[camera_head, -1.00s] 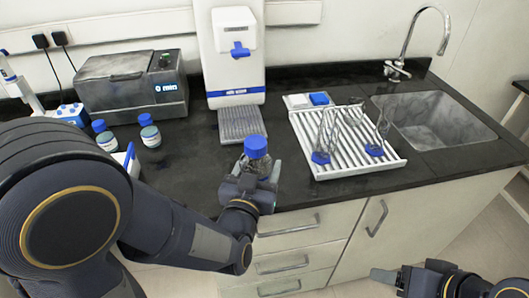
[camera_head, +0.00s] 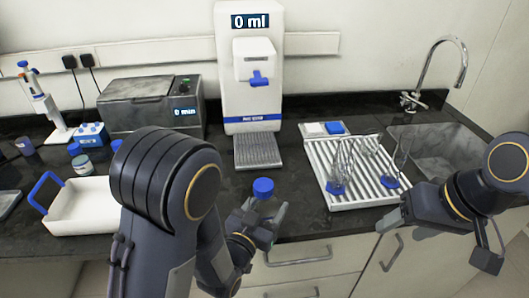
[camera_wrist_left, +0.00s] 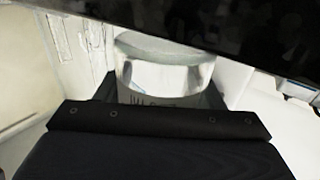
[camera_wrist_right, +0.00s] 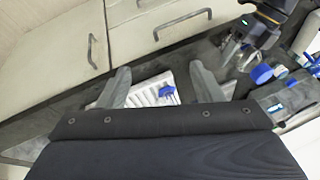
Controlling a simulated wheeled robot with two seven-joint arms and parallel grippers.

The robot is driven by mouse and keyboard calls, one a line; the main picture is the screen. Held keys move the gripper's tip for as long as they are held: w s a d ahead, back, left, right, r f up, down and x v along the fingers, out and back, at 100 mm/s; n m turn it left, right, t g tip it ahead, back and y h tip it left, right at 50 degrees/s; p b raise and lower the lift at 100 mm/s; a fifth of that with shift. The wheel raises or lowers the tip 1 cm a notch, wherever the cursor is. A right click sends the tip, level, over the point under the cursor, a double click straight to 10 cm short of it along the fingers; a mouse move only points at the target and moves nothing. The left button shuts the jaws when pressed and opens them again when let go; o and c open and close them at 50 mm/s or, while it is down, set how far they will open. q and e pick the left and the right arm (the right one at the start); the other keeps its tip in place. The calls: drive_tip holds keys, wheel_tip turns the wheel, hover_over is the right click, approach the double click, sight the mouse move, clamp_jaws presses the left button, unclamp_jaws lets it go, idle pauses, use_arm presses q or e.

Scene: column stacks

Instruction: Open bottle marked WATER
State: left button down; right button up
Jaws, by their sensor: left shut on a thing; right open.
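A clear bottle (camera_wrist_left: 160,78) with a partly legible label starting "WA" is between the fingers of my left gripper in the left wrist view. In the head view its blue cap (camera_head: 263,188) is on top, and the bottle is upright at the counter's front edge. My left gripper (camera_head: 261,216) is shut on the bottle's body. My right gripper (camera_head: 440,238) is open and empty, to the right of the bottle, in front of the counter edge. In the right wrist view its two fingers (camera_wrist_right: 160,85) are apart, with nothing between them.
A water dispenser (camera_head: 250,95) reading "0 ml" is behind. A white tray with a blue handle (camera_head: 75,215) and other blue-capped bottles (camera_head: 83,163) are at left.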

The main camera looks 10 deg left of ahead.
drive_tip(key=w+a+r+n+g, duration=0.1)
drive_tip(key=w+a+r, duration=0.2)
drive_tip(key=w+a, duration=0.25)
drive_tip(key=r+n+g+h, duration=0.1)
drive_tip(key=r+g+h, duration=0.1)
drive_tip(key=h, duration=0.1)
hover_over(264, 185)
drive_tip(key=shift+d+f, duration=0.1)
drive_tip(key=shift+f, duration=0.35)
wheel_tip(264, 185, down, 8)
drive_tip(key=shift+r, duration=0.2)
